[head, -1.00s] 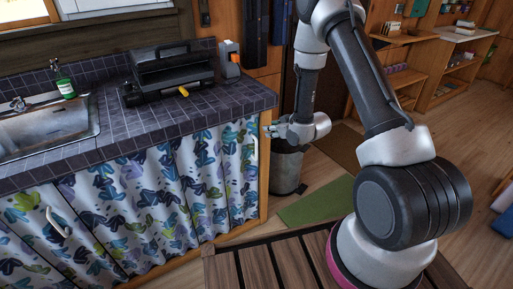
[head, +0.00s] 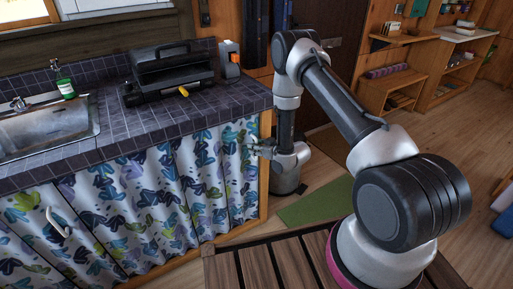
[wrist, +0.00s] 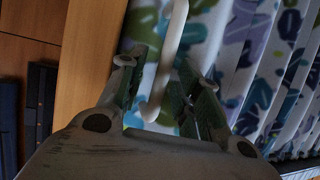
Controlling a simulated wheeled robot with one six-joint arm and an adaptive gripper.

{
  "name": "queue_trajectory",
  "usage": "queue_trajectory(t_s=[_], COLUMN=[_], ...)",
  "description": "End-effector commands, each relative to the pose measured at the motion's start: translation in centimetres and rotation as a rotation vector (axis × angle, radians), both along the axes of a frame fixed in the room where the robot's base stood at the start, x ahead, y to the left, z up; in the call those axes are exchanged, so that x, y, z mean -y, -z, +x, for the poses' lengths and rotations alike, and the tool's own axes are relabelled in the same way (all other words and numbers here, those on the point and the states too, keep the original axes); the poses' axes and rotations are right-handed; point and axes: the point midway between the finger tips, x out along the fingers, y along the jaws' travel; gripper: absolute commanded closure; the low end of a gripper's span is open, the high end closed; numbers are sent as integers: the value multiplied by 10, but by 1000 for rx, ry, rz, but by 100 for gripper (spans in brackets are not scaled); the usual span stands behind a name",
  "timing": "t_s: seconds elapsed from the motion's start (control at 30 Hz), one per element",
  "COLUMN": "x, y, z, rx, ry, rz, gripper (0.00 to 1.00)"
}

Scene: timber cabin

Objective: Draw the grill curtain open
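The grill curtain (head: 188,185) is white cloth with blue, green and purple leaves. It hangs in folds below the counter part that bears the black grill (head: 172,72), and spans out to the right cabinet post. Its pale, bar-like handle (wrist: 172,45) shows in the wrist view near the curtain's post-side edge; in the head view my gripper hides it. My gripper (head: 252,149) is at the curtain's right edge. In the wrist view my gripper (wrist: 165,60) is open, with one finger on each side of the handle; I cannot tell whether either finger touches it.
The wooden post (head: 265,165) stands close beside my gripper. A second pale handle (head: 57,222) is on the curtain at the left, below the sink (head: 45,135). The tiled counter (head: 120,140) overhangs the curtain.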

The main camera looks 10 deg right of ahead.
Motion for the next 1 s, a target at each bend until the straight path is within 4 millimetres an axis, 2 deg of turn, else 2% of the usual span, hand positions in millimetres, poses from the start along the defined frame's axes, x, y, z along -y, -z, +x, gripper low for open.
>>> queue_trajectory(t_s=[0.17,0.37,0.63,0.77,0.87,1.0], x=[0,0,0,-7,-21,-52], y=[0,0,0,0,0,0], z=[0,0,0,-3,-7,-17], rx=[0,0,-1,-1,-1,0], ry=[0,0,0,-1,-4,-7], rz=[0,0,0,0,0,1], gripper=[66,99,100,100,100,100])
